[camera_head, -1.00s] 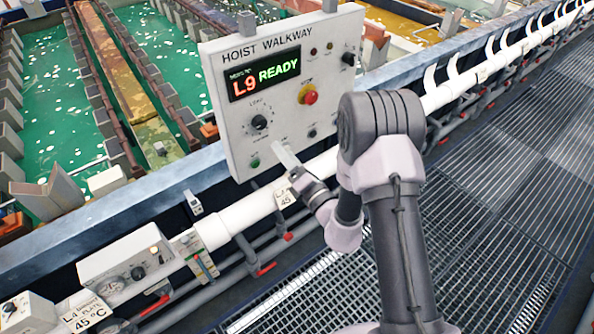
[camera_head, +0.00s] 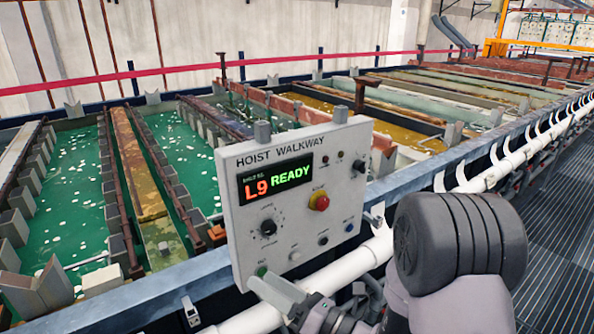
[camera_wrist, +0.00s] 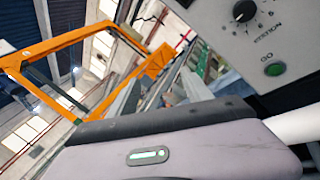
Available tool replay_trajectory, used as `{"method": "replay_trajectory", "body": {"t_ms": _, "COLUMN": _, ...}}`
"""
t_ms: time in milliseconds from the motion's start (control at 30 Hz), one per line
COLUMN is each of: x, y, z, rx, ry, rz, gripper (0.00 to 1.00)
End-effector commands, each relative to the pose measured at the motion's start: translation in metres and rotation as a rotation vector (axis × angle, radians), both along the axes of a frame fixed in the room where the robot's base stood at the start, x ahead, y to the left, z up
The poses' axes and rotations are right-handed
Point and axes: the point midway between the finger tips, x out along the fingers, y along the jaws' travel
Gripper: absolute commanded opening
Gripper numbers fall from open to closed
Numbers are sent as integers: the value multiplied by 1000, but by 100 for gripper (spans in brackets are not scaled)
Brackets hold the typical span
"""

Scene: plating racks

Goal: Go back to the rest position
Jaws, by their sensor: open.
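My gripper (camera_head: 268,288) shows small at the lower edge of the hoist walkway panel in the head view, just below its green button. It is open, and nothing shows between the fingers. In the wrist view the grey fingers (camera_wrist: 160,92) stick up past my pale wrist housing. The white hoist walkway panel (camera_head: 300,205) faces me, with a display reading "L9 READY", a red stop knob (camera_head: 319,202) and a black dial (camera_head: 268,227). Part of the panel (camera_wrist: 250,40) also fills the upper right of the wrist view, with its green GO button (camera_wrist: 275,69). Whether the fingers touch the panel I cannot tell.
Green tanks (camera_head: 75,180) lie behind the panel at left, amber and grey ones further right. A blue-grey tank rim (camera_head: 130,280) and a white pipe (camera_head: 530,150) run along the front. Grated walkway floor (camera_head: 560,210) is clear at right. An orange frame (camera_wrist: 60,45) stands beyond.

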Motion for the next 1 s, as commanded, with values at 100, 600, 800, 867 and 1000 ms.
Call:
{"method": "replay_trajectory", "body": {"t_ms": 100, "x": -111, "y": 43, "z": -2, "rx": -348, "ry": -397, "rz": 420, "gripper": 58}}
{"method": "replay_trajectory", "body": {"t_ms": 600, "x": -197, "y": -146, "z": -103, "rx": -2051, "ry": -1599, "rz": 1102, "gripper": 58}}
{"method": "replay_trajectory", "body": {"t_ms": 800, "x": -196, "y": -149, "z": -99, "rx": -2070, "ry": -1608, "rz": 1108, "gripper": 58}}
{"method": "replay_trajectory", "body": {"t_ms": 867, "x": -196, "y": -149, "z": -99, "rx": -2069, "ry": -1607, "rz": 1108, "gripper": 58}}
{"method": "replay_trajectory", "body": {"t_ms": 1000, "x": -196, "y": -149, "z": -99, "rx": -2067, "ry": -1606, "rz": 1107, "gripper": 58}}
